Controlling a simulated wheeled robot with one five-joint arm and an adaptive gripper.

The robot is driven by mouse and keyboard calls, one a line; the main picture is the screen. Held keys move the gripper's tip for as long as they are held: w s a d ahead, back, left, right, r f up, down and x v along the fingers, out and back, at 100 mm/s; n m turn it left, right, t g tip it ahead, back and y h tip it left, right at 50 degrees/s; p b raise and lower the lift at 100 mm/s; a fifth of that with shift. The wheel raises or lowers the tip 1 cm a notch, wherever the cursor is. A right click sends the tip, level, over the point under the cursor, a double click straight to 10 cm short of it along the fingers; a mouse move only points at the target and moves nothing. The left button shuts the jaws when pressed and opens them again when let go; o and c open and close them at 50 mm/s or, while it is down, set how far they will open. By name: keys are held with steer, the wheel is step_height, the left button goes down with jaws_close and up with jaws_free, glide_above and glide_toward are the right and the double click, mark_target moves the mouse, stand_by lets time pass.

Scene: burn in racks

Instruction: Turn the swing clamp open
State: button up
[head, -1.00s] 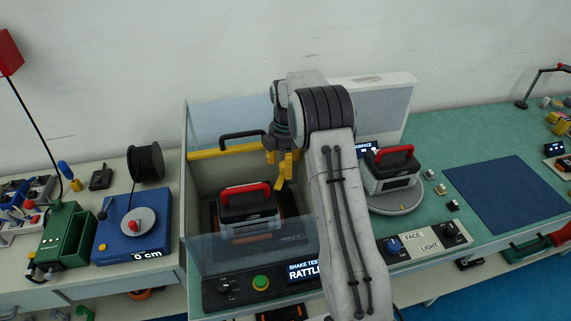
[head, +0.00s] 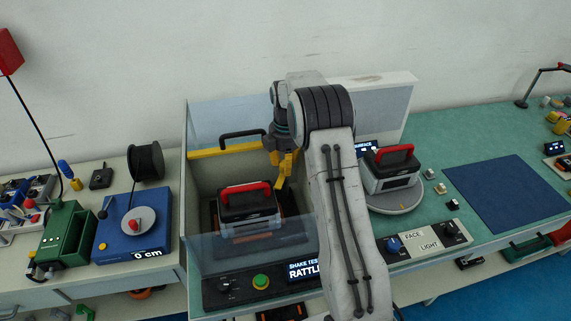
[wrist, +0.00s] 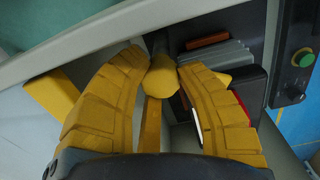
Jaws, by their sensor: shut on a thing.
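My gripper (head: 285,168) has yellow fingers and reaches down inside the clear-walled shake tester, at the right of a black and grey case (head: 250,209) with a red handle. In the wrist view my gripper (wrist: 168,72) is shut on a yellow rounded piece (wrist: 158,80), which looks like the swing clamp's knob. A narrow yellow bar (wrist: 152,125) extends from it between the fingers. In the head view the clamp is hard to tell apart from the yellow fingers. Its pivot is hidden.
A yellow bar with a black handle (head: 242,137) spans the tester's back. The front panel has a green button (head: 261,282). A second red-handled case (head: 391,168) stands on a round turntable at the right. A blue mat (head: 505,191) lies clear beyond it.

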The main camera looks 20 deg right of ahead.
jaws_close()
steer(key=shift+f+n+b, duration=0.15)
steer(key=shift+n+b, duration=0.25)
steer(key=shift+n, duration=1.2)
steer(key=shift+s, duration=0.1)
steer(key=o, duration=1)
jaws_free()
steer(key=shift+o, duration=0.2)
steer(key=shift+r, duration=0.2)
step_height(320, 180, up, 12)
steer(key=shift+f, duration=0.1)
